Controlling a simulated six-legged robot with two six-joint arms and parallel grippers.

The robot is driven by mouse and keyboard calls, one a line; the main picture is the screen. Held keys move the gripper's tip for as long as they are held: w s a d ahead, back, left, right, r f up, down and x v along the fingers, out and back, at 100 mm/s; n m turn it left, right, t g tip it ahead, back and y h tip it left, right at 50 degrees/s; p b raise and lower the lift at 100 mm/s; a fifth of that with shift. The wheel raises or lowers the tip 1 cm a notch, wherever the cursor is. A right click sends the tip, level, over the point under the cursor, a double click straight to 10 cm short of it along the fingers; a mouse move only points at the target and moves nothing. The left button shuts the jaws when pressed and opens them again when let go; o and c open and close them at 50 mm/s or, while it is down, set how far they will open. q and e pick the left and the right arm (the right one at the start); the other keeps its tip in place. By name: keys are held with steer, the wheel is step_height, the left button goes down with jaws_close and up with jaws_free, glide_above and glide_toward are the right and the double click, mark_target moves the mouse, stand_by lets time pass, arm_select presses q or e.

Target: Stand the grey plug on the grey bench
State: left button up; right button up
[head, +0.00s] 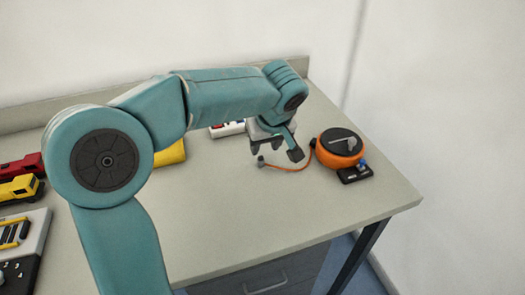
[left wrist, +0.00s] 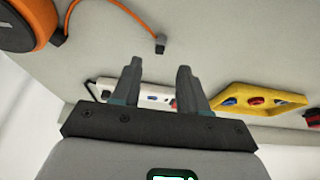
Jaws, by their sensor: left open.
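The grey plug (head: 261,161) is a small block at the end of an orange cord, low at the grey bench top (head: 345,215). I cannot tell whether it stands or lies. My left gripper (head: 276,150) is open and empty, close to the plug in the head view. In the left wrist view the plug (left wrist: 160,46) shows just beyond and between the open fingertips (left wrist: 159,68), apart from them. The cord (head: 292,168) runs to an orange reel (head: 340,155) with a dark top and a crank. My right gripper is not in view.
A black block (head: 353,174) with a blue part sits beside the reel. A white panel (head: 227,130) and a yellow tray (left wrist: 265,100) with coloured pieces lie towards the back. Red and yellow toy trucks (head: 18,188) stand at the left. The front right of the bench is clear.

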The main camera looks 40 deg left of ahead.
arm_select(q)
steer(key=v, duration=0.5)
steer(key=shift+r, duration=0.2)
